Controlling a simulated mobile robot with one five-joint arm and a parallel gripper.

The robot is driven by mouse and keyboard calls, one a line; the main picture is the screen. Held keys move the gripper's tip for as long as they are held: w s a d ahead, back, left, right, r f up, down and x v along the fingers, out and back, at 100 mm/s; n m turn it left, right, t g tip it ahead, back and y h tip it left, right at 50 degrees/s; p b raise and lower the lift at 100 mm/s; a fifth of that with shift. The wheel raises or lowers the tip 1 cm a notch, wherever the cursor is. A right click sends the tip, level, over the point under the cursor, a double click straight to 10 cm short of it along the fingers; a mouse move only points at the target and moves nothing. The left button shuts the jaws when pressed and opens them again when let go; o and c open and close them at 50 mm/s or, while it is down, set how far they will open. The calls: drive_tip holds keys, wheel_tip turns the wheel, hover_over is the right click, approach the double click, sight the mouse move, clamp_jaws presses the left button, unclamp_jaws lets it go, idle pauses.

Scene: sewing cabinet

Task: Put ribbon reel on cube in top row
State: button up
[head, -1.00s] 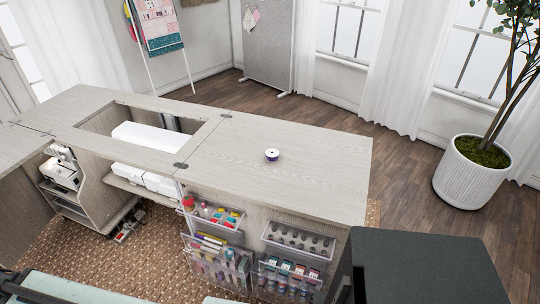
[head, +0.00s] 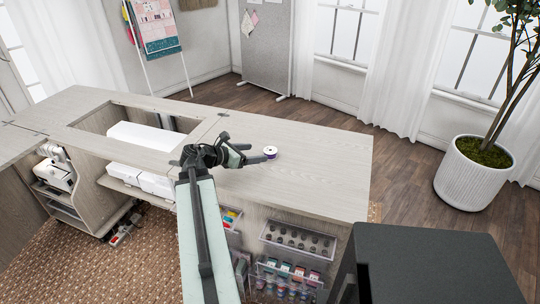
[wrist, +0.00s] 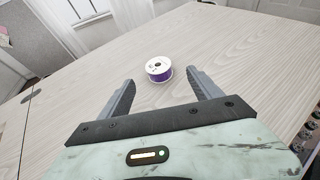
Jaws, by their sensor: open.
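The ribbon reel (head: 270,152) is a small white spool wound with dark purple ribbon. It lies flat on the cabinet's wooden top (head: 320,180). In the wrist view the reel (wrist: 159,69) is just beyond my fingertips, roughly centred between them. My gripper (head: 258,155) is open and empty, low over the top and to the left of the reel; it also shows in the wrist view (wrist: 158,82). I cannot identify a cube with a top row in these frames.
A sunken opening with a white machine (head: 148,136) is left of my arm. Clear racks (head: 298,240) of spools and bottles hang on the cabinet's front. A dark box (head: 425,265) stands at the front right. The top right of the reel is clear.

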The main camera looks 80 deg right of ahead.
sight(268, 151)
drive_tip(key=shift+b+x, duration=0.55)
drive_tip(key=shift+x, duration=0.6)
drive_tip(key=shift+b+x, duration=0.95)
drive_tip(key=shift+x, duration=1.85)
drive_tip(key=shift+w, duration=0.15)
drive_tip(key=c, duration=1.6)
wheel_tip(268, 151, up, 10)
drive_tip(key=p, duration=1)
drive_tip(key=shift+r, duration=0.15)
